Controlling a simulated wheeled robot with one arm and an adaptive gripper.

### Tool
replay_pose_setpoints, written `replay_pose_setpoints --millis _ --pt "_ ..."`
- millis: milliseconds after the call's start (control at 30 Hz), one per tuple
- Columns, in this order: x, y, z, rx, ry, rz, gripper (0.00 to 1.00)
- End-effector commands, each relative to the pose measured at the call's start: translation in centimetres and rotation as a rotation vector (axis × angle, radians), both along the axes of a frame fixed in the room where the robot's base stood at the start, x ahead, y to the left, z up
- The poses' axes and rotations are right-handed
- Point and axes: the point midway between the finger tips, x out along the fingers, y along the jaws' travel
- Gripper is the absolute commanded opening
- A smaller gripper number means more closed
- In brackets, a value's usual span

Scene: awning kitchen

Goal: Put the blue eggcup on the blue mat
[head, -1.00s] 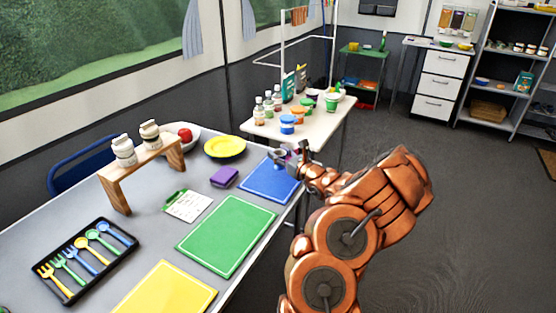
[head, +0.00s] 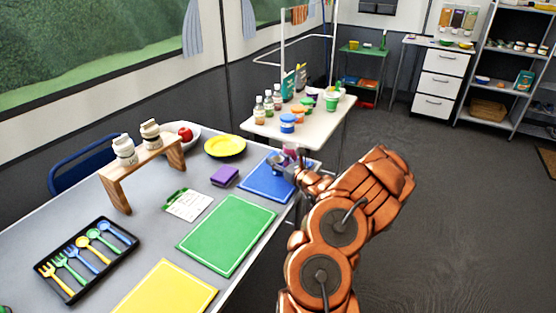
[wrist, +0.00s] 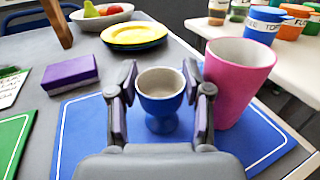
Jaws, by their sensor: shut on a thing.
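The blue eggcup (wrist: 161,106) stands upright between the fingers of my gripper (wrist: 161,92) in the wrist view. The gripper is shut on it, one finger on each side. Its foot shows against the blue mat (wrist: 78,135); I cannot tell whether it touches the mat. In the head view my gripper (head: 289,166) is over the far part of the blue mat (head: 262,186), at the right end of the grey table, and largely hides the eggcup.
A pink cup (wrist: 238,82) stands close beside the right finger. A purple block (wrist: 70,74) lies left of the mat, and yellow plates (wrist: 134,35) lie beyond. The green mat (head: 228,235) is nearer. A white side table (head: 330,122) holds several jars.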

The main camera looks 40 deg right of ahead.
Motion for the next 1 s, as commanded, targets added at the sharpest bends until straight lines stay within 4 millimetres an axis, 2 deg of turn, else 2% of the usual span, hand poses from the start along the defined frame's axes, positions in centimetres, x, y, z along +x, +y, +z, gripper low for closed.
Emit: replay_pose_setpoints --millis 33,67,133,567,1000 --pt "0.0 0.0 -0.2 0.000 0.000 0.000 0.13" --pt "0.0 0.0 -0.1 0.000 0.000 0.001 0.52" --pt "0.0 0.0 -0.1 0.000 0.000 0.001 0.59" --pt "-0.3 0.0 0.2 0.001 0.000 -0.001 0.60" --pt "-6.9 0.5 0.1 0.002 0.000 -0.003 0.60"
